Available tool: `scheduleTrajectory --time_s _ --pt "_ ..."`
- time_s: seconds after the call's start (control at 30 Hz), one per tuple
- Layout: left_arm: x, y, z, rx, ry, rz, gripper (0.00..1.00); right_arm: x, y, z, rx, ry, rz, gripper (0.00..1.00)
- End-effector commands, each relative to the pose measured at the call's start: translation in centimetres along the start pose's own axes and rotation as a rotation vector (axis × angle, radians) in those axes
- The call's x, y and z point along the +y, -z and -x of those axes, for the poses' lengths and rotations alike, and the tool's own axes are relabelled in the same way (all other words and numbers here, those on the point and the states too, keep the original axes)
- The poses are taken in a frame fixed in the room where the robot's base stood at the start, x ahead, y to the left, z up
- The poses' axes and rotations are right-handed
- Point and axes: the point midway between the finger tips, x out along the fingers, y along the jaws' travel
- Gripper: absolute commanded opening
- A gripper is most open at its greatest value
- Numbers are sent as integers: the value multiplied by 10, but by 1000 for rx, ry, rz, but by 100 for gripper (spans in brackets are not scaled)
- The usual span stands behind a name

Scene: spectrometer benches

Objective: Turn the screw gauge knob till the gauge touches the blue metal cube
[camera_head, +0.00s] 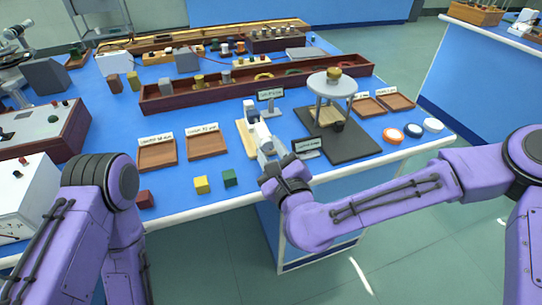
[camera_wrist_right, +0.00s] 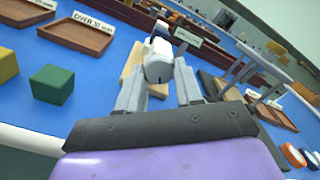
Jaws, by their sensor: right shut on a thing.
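The screw gauge (camera_head: 252,113) is a grey and white instrument on a pale wooden base (camera_head: 244,138) near the front of the blue bench. My right gripper (camera_head: 271,150) reaches in from the front edge. In the right wrist view its two grey fingers (camera_wrist_right: 158,75) are shut on the sides of the gauge's pale, rounded knob (camera_wrist_right: 158,62). The knob hides most of the gauge behind it in that view. I cannot make out a blue metal cube or the gap at the gauge's jaws. My left arm shows at the left, but its gripper is not in view.
Yellow (camera_head: 201,184) and green (camera_head: 229,177) cubes stand left of the gripper near the front edge. Wooden trays (camera_head: 157,153) lie behind them. A dark-based stand with a round top (camera_head: 332,84) is close on the right. A long wooden rack (camera_head: 215,98) lies behind.

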Motion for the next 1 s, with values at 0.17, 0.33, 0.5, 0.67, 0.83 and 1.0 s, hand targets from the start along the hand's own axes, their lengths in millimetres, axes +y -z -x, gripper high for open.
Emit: scheduleTrajectory --time_s 0.17,0.33,0.5,0.67,0.83,1.0 --pt "1 -5 -12 0 0 0 56 3 3 1 1 -4 -154 5" --pt "2 -8 -18 0 0 0 56 3 3 1 3 -3 -281 5" --pt "2 -10 -23 0 0 0 56 3 2 1 2 -3 -375 5" --pt "2 -11 -26 0 0 0 56 2 1 1 2 -3 -434 5" --pt "2 -11 -27 0 0 0 56 2 1 1 3 -3 -464 5" --pt "2 -11 -27 0 0 0 56 2 1 0 3 -3 -474 5"
